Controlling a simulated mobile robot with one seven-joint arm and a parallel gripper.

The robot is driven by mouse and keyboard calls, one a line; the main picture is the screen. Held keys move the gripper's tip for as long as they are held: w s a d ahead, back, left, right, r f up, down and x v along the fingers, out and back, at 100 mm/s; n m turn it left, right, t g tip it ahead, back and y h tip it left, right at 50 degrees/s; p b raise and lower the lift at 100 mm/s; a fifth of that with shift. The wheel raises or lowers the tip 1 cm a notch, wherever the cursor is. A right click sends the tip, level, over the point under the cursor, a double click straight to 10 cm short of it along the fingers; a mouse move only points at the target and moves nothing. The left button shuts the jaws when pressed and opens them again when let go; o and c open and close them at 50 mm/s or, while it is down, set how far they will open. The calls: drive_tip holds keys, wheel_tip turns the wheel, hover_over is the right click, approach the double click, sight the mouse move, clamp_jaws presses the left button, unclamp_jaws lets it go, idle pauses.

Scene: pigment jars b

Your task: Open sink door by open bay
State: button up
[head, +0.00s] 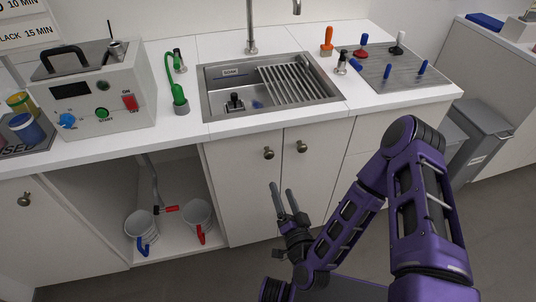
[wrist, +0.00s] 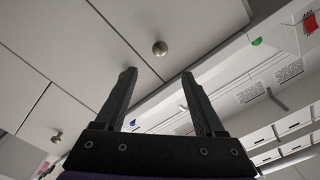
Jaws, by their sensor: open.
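The sink door by the open bay (head: 240,190) is a pale panel under the sink, flush and closed. Its round dark knob (head: 268,152) sits near its top right corner. A second sink door (head: 315,180) with its own knob (head: 302,146) is closed beside it on the right. My gripper (head: 281,190) is open and empty in front of the doors, below the knobs, with its fingers pointing up.
The counter above carries a control box (head: 95,95), the sink (head: 270,90) and a tool plate (head: 385,68). Grey bins (head: 480,140) stand at right.

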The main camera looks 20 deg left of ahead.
sight(269, 157)
drive_tip(key=x, duration=1.5)
drive_tip(key=shift+a, duration=0.1)
drive_tip(key=shift+c, duration=0.3)
clamp_jaws()
idle(0.4)
